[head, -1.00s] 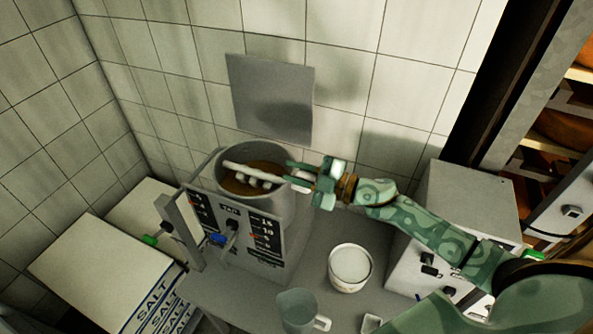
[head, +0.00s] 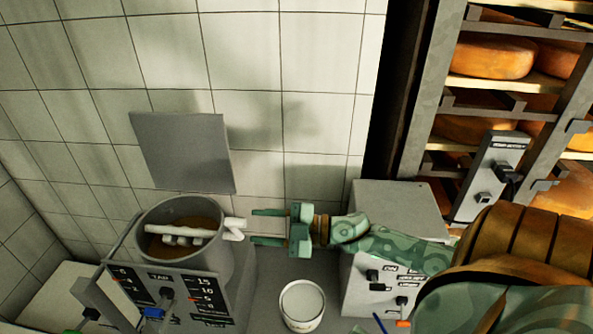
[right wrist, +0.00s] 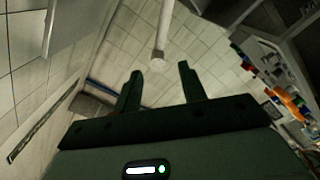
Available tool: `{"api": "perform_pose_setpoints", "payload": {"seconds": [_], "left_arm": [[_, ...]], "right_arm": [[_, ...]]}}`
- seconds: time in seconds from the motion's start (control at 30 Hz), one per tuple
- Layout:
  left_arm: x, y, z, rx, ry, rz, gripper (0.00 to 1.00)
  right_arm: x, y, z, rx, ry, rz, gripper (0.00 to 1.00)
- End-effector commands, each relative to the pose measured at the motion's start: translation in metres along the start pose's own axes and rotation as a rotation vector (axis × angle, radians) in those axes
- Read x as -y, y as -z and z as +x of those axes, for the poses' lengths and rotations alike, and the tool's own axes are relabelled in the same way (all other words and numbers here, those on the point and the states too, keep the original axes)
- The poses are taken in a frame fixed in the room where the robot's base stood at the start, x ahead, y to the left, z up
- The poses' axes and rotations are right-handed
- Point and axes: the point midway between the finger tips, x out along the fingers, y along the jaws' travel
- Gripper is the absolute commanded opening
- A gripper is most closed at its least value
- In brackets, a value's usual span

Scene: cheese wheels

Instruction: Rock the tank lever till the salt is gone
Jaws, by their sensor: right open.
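The tank (head: 226,262) is a grey round pot at the left in the head view, with brown liquid (head: 205,222) inside. A white lever (head: 234,229) lies across it, its outer end past the right rim. White lumpy pieces show along its inner part; I cannot tell whether they are salt or part of it. My right gripper (head: 252,226) is open and empty to the right of the lever, its fingertips close to the lever's end. In the right wrist view, the white rod's end (right wrist: 158,62) shows ahead, between the open fingers (right wrist: 160,76).
A labelled control panel (head: 190,290) stands in front of the tank. A white tub (head: 302,306) stands below my right gripper. A grey box with knobs (head: 400,205) is under my right arm. Cheese wheels (head: 495,57) fill a rack at the right. A grey plate (head: 183,150) is on the tiled wall.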

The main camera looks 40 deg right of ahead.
Motion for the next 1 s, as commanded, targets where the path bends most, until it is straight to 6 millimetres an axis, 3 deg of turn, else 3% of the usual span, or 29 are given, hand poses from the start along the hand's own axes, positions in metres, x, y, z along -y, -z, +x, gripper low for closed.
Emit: {"api": "perform_pose_setpoints", "payload": {"seconds": [0.1, 0.33, 1.0], "left_arm": [[0.000, -0.001, 0.006, 0.001, 0.000, 0.000, 0.62], [-0.001, -0.002, 0.009, 0.002, 0.000, 0.000, 0.62], [-0.001, -0.002, 0.009, 0.001, 0.000, 0.000, 0.62]], "right_arm": [[0.003, -0.002, -0.031, 0.004, 0.003, 0.002, 0.41], [0.001, -0.001, -0.068, 0.002, 0.001, 0.001, 0.41], [0.000, -0.001, -0.075, 0.000, 0.000, 0.000, 0.41]]}}
